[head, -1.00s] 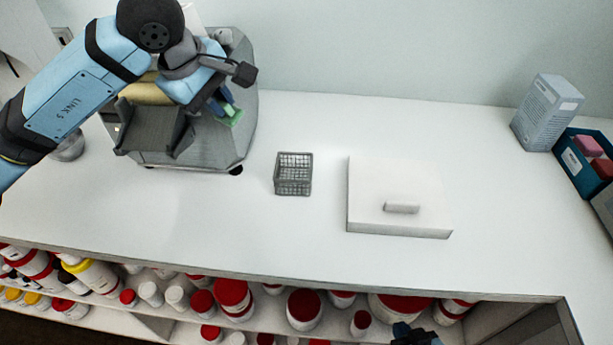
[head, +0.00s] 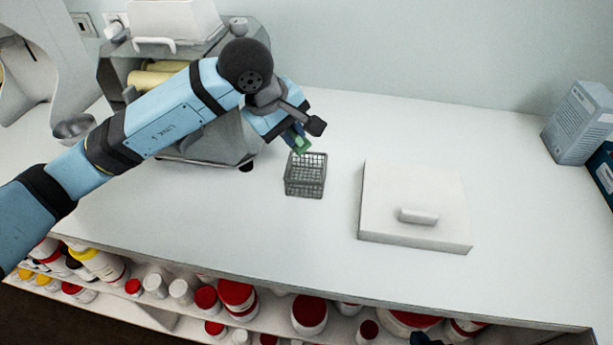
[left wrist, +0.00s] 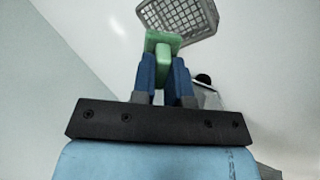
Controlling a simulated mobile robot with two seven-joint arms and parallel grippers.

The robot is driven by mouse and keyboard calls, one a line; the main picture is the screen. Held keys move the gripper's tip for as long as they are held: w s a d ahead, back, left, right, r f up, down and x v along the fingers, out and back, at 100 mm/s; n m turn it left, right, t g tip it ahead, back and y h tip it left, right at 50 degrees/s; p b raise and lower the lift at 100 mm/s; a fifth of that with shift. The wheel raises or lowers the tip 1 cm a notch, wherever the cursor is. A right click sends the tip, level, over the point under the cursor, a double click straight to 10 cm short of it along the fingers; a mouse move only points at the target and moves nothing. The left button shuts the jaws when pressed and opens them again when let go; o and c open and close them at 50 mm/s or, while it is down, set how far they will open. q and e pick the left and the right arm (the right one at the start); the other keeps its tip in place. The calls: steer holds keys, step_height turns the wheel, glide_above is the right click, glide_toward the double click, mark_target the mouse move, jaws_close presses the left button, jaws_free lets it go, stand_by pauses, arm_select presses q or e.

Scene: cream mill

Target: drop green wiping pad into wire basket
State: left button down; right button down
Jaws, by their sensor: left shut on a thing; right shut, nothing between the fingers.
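The green wiping pad (head: 302,146) is held between the fingers of my left gripper (head: 297,139), above the counter at the back edge of the wire basket. In the left wrist view the pad (left wrist: 163,42) sits at the fingertips (left wrist: 164,70), which are shut on it. The grey wire basket (head: 305,184) stands upright on the counter and looks empty. In the left wrist view the basket (left wrist: 180,18) lies just beyond the pad. My right gripper (head: 424,340) shows only as a dark piece at the bottom edge of the head view.
A grey machine (head: 205,150) stands behind my left arm. A blue-grey carton (head: 578,125) is at the far right. Shelves of jars (head: 238,297) sit below the counter's front edge. The white counter around the basket is clear.

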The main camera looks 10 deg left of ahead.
arm_select(q)
steer(key=shift+f, duration=0.4)
steer(key=c, duration=1.1)
jaws_free()
steer(key=shift+o, duration=0.2)
steer(key=shift+r, duration=0.1)
steer(key=v, duration=1.3)
steer(key=shift+s+r, duration=0.2)
steer(key=shift+r, duration=0.05)
steer(key=shift+a, duration=0.15)
